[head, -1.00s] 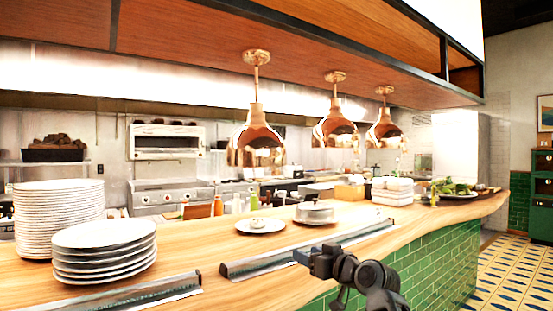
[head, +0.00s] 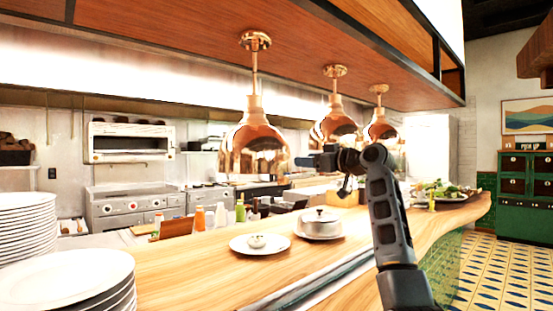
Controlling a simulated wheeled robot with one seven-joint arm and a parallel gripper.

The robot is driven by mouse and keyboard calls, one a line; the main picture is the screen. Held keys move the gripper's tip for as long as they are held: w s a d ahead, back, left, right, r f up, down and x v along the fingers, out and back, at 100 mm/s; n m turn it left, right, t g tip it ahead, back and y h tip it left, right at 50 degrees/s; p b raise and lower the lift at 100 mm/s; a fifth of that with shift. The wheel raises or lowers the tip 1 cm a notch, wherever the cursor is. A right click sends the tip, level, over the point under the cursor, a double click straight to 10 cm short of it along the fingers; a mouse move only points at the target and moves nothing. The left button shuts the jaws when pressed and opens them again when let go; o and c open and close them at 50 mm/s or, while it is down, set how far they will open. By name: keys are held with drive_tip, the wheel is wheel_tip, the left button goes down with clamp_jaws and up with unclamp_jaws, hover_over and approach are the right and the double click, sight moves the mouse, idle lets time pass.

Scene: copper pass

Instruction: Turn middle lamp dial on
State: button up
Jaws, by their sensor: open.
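Three copper heat lamps hang in a row over the wooden counter (head: 205,275). The middle lamp (head: 334,124) is between the near left lamp (head: 254,140) and the far right lamp (head: 379,126). I cannot make out the middle lamp's dial. My gripper (head: 324,162) is raised above the counter, just below the middle lamp's shade in the picture and apparently empty. Its fingers are small and dark; it is open. I cannot tell how far in depth it is from the lamp.
White plates (head: 65,285) are stacked at the counter's left. A small plate (head: 260,244) and a lidded dish (head: 319,222) stand mid-counter. Bottles (head: 221,214) stand behind. A wooden canopy (head: 200,45) hangs overhead. Tiled floor (head: 500,265) is open at right.

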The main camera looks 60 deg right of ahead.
sight(287, 158)
drive_tip(key=x, duration=0.2)
drive_tip(key=p+x, duration=0.1)
drive_tip(key=x, duration=0.5)
drive_tip(key=shift+d+r+p, duration=0.1)
drive_tip(key=shift+r+p, duration=0.2)
drive_tip(key=shift+p, duration=0.1)
clamp_jaws()
